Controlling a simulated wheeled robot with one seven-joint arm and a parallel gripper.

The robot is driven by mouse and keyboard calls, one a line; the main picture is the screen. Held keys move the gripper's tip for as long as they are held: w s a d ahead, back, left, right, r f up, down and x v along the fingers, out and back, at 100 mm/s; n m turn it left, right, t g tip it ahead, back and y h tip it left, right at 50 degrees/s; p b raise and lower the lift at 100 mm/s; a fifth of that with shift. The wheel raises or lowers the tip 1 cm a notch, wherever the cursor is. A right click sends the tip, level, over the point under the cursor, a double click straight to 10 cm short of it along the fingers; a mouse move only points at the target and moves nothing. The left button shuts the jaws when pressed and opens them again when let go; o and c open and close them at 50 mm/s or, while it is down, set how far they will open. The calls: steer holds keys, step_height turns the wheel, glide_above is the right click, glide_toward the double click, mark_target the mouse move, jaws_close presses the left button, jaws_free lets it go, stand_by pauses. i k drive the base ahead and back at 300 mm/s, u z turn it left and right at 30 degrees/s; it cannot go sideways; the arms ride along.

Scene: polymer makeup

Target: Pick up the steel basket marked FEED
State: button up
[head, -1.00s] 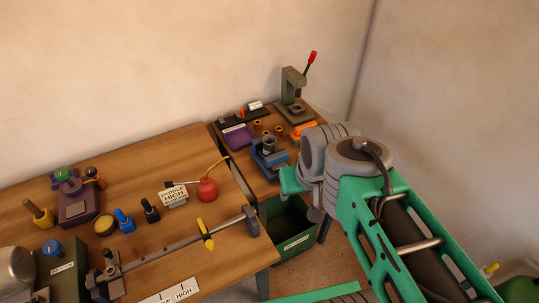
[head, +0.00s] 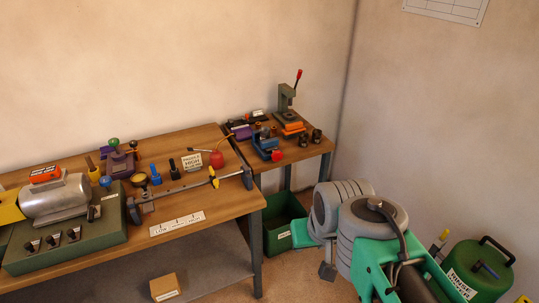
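I cannot make out a steel basket or a FEED label in the head view. My green and grey arm (head: 372,235) reaches up from the lower right, in front of the floor and right wall. The fingers of my gripper cannot be made out, so I cannot see whether it holds anything.
A wooden bench (head: 225,202) at left carries a metal cylinder (head: 60,200) on a green box. A smaller table (head: 308,152) holds a press (head: 286,98). A green bin (head: 284,232) stands below. A green RINSE can (head: 478,268) is at right.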

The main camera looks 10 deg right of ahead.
mark_target(264, 130)
steer(key=u, duration=0.05)
steer(key=k, duration=0.25)
steer(key=z, duration=0.75)
steer(key=i, duration=1.65)
steer(key=u, duration=2.25)
